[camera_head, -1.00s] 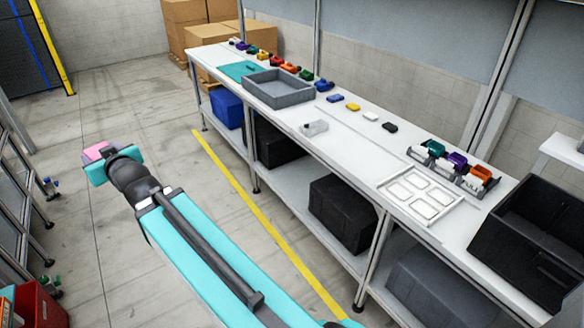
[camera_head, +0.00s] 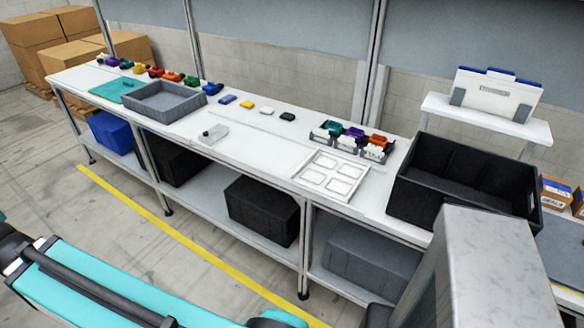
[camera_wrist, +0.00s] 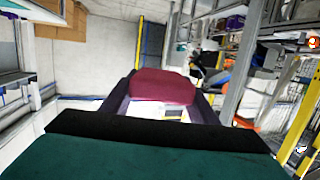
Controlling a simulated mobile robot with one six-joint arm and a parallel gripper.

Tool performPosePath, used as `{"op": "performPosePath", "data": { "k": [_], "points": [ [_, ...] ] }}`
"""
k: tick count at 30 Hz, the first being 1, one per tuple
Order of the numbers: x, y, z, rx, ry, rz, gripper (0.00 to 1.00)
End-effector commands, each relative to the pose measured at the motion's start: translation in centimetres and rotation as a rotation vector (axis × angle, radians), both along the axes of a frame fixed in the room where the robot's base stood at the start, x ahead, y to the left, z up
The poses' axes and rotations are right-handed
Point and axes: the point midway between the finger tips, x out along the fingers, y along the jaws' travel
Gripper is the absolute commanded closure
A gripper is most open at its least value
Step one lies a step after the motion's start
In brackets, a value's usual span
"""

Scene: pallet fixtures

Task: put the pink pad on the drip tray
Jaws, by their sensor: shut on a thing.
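The pink pad (camera_wrist: 163,86) shows dark pink in the wrist view, held between the two dark fingers of my gripper (camera_wrist: 163,98). My gripper is shut on it, off the bench. In the head view the gripper and pad are out of frame; only part of my arm shows at the lower left. A grey, low-walled, empty tray (camera_head: 148,108) stands on the white bench, left of its middle. A flat white tray (camera_head: 308,184) with several square recesses lies further right. The pictures do not settle which is the drip tray.
Coloured parts stand in a rack (camera_head: 340,146). A big black bin (camera_head: 410,205) is at right.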

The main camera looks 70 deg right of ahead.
Motion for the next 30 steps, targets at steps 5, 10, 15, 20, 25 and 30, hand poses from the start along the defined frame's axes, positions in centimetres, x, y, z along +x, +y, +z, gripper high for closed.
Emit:
{"op": "performPosePath", "data": {
  "k": [5, 10, 15, 20, 25, 30],
  "points": [
    [0.0, -0.9, -0.1, 0.000, 0.000, -0.011, 0.70],
    [-0.1, -2.7, -0.9, 0.000, 0.001, -0.040, 0.70],
    [-0.2, -7.1, -2.9, 0.000, 0.003, -0.112, 0.70],
    [-0.9, -13.0, -5.3, -0.001, 0.005, -0.218, 0.70],
    [-2.2, -19.7, -7.8, -0.001, 0.008, -0.347, 0.70],
    [-4.3, -26.3, -10.1, -0.001, 0.010, -0.482, 0.70]
  ]
}}
